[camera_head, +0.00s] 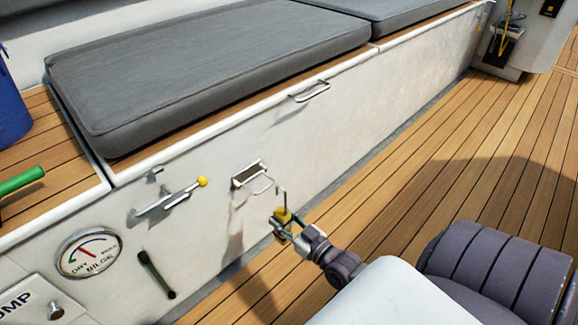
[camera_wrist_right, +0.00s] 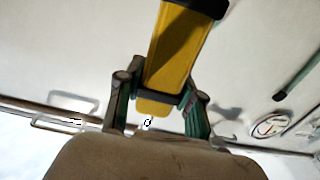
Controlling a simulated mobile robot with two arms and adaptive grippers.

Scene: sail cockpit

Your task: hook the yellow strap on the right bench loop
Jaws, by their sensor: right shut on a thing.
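My right gripper (camera_head: 284,230) is shut on the yellow strap piece (camera_head: 283,215), in front of the white bench wall. In the right wrist view the yellow strap (camera_wrist_right: 176,55) is a flat yellow piece with a black end, between my right fingers (camera_wrist_right: 160,108). A thin metal hook stands up from the yellow piece in the head view. A metal wire loop (camera_head: 262,187) hangs from a bracket on the bench wall, just left of the hook. I see a small gap between hook and loop, but cannot judge the depth. My left gripper is out of view.
A metal handle (camera_head: 310,91) sits higher on the wall, below the grey cushion (camera_head: 205,70). A yellow-knobbed lever (camera_head: 172,197), black lever (camera_head: 156,274) and bilge gauge (camera_head: 90,253) are to the left. A green handle (camera_head: 22,181) enters at the left edge. The plank floor (camera_head: 400,190) is clear.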

